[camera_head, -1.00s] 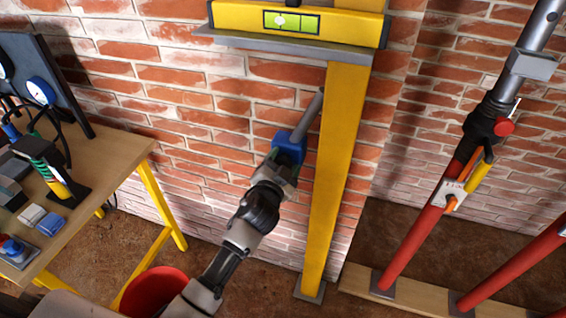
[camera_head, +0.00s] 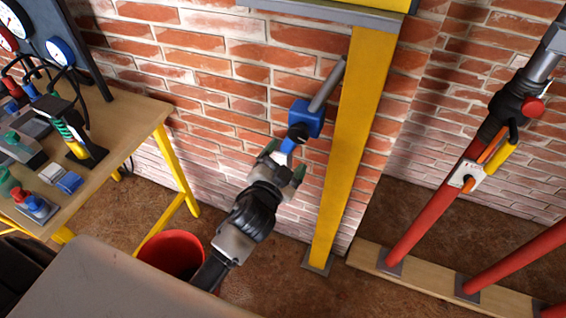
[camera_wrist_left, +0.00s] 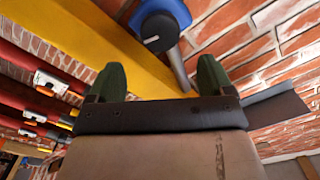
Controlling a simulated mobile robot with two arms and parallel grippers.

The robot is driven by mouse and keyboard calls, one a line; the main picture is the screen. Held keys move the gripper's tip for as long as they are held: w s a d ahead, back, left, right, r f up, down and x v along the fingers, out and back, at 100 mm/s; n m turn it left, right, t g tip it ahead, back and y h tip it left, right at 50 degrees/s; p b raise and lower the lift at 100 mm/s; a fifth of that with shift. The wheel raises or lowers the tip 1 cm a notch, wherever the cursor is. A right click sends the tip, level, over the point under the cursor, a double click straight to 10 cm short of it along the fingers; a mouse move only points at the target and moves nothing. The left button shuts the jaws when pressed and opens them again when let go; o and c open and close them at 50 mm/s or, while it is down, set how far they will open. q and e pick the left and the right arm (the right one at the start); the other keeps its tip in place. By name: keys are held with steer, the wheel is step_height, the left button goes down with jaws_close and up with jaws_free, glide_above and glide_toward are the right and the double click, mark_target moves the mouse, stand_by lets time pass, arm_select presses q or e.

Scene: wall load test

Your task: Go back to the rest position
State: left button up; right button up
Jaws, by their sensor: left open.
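My left gripper (camera_head: 284,163) is open, its green-tipped fingers spread just below a blue fitting (camera_head: 307,117). The fitting has a dark round end and a grey metal lever (camera_head: 326,86), and it sits beside the yellow post (camera_head: 350,150) against the brick wall. In the left wrist view, my open fingers (camera_wrist_left: 160,80) have nothing between them. There the blue fitting (camera_wrist_left: 172,12) and its dark round face lie beyond the fingertips, apart from them. My right gripper is not in view.
A wooden bench (camera_head: 140,112) with gauges and small devices stands at the left on yellow legs. A red bucket (camera_head: 172,252) is on the floor near my left arm. Red props (camera_head: 430,212) stand on a plank at the right. A grey panel (camera_head: 120,285) fills the lower left.

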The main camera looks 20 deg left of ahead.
arm_select(q)
steer(key=shift+s, duration=0.65)
steer(key=s+a+f+n+g, duration=0.1)
steer(key=s+f+g, duration=0.2)
steer(key=f, duration=0.7)
steer(key=s+f+g, duration=0.3)
steer(key=f, duration=0.8)
steer(key=s+a+f+n+g, duration=0.15)
steer(key=s+f, duration=0.25)
steer(key=f, duration=0.6)
steer(key=s+a+f+n+g, duration=0.1)
steer(key=s+f+g, duration=0.2)
steer(key=s+f, duration=0.3)
steer(key=s+a+f+n+g+p, duration=0.1)
steer(key=s+f+g, duration=0.2)
steer(key=s, duration=1.1)
steer(key=s+a+f+n+g, duration=0.1)
steer(key=s+a+f+g, duration=0.1)
steer(key=s+f, duration=0.7)
steer(key=shift+s+f+g+y+p, duration=0.3)
steer(key=shift+s+g, duration=0.45)
steer(key=shift+s, duration=0.3)
steer(key=shift+w, duration=0.1)
